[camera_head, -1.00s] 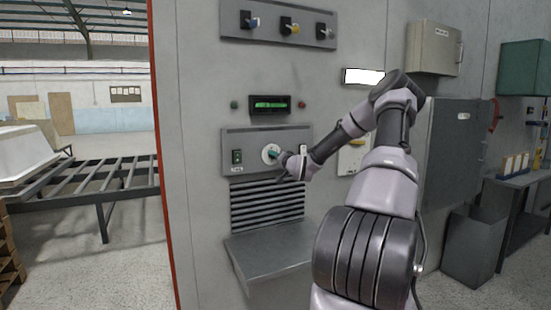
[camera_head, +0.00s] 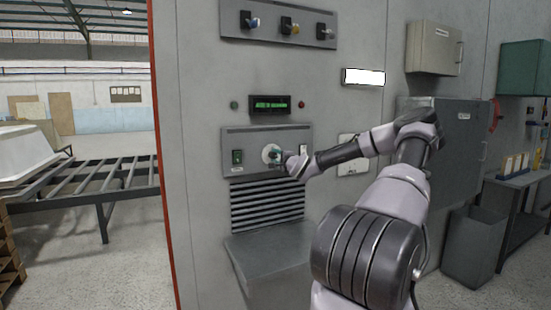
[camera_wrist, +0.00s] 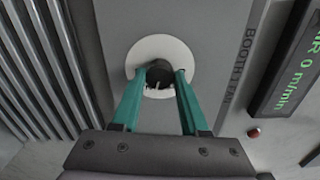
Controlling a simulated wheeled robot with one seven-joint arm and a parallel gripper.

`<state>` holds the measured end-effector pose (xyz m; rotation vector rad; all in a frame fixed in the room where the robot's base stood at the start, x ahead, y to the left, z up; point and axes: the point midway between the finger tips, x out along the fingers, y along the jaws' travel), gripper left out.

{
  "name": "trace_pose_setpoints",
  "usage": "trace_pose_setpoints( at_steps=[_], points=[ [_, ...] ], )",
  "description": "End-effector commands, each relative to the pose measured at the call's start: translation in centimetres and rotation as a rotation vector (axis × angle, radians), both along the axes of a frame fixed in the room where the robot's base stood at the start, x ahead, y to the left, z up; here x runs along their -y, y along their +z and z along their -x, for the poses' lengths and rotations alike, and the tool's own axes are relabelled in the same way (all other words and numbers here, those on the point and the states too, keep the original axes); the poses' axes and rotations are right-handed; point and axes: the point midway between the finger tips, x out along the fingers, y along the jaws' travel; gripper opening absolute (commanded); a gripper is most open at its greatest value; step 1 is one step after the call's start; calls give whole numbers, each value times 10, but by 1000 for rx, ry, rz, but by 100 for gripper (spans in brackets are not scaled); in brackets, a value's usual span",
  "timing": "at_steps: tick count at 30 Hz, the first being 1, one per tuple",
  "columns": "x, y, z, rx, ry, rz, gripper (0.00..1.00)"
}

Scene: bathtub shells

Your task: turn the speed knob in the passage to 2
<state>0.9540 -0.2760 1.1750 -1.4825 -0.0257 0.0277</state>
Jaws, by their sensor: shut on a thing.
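The speed knob is a dark round knob (camera_wrist: 160,75) on a white round dial plate (camera_wrist: 160,50), seen in the wrist view. In the head view the white dial (camera_head: 269,152) sits on the grey control panel (camera_head: 215,139) in the wall. My gripper (camera_head: 278,157) is at the dial. In the wrist view its two teal fingers (camera_wrist: 157,80) are on either side of the knob and shut on it. Most dial markings are hidden or too small to read.
A green-lit display (camera_head: 270,105) is above the panel; in the wrist view the display (camera_wrist: 292,70) shows "0 m/min". A louvred vent (camera_head: 268,205) and a grey shelf (camera_head: 270,245) are below. A row of switches (camera_head: 290,27) is above. A grey cabinet (camera_head: 465,130) stands right.

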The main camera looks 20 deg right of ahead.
Motion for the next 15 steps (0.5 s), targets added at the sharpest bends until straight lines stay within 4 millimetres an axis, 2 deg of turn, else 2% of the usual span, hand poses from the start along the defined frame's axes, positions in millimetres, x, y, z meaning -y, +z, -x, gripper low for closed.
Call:
trace_pose_setpoints(
  at_steps=[6,15],
  points=[
    [1,-1,0,-5,-2,-125,0],
    [1,-1,0,-9,-1,-203,0]
  ],
)
